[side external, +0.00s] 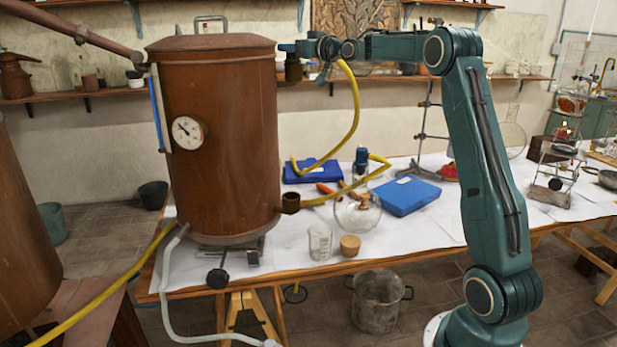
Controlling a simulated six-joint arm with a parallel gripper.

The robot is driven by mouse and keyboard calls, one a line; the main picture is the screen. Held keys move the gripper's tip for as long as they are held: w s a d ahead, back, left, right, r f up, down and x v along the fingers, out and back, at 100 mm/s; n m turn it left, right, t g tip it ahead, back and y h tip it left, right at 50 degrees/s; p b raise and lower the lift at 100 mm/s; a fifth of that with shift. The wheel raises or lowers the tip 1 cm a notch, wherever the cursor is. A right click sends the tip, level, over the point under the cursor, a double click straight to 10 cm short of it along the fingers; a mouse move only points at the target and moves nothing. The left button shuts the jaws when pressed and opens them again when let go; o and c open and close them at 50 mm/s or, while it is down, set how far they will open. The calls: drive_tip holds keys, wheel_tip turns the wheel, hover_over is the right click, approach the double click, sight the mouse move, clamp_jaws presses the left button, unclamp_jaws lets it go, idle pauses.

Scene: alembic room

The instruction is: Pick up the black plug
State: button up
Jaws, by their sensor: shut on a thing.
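My gripper (290,48) is at the end of the arm that reaches in from the right. It is beside the upper right side of the copper boiler (222,130), level with its top. It is shut on a small dark thing at its tips, which I take to be the black plug. The plug is mostly hidden by the jaws, and its outline is too small to make out.
A yellow hose (355,110) hangs close under my wrist and loops to the table. Blue cases (405,195), a round glass flask (357,215), a beaker (320,242) and a cork (350,246) are on the white-covered table. A wall shelf (400,79) runs behind the arm.

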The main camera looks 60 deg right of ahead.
drive_tip(key=shift+r, duration=4.85)
drive_tip(key=shift+s+d+f, duration=0.2)
drive_tip(key=shift+f, duration=0.1)
drive_tip(key=s+d+f, duration=0.2)
drive_tip(key=s+f, duration=0.6)
drive_tip(key=a+f, duration=0.7)
drive_tip(key=f, duration=0.5)
drive_tip(key=w+a+f, duration=0.1)
drive_tip(key=a+f, duration=0.7)
drive_tip(key=f, duration=0.5)
drive_tip(key=shift+f, duration=0.3)
drive_tip(key=shift+f, duration=0.1)
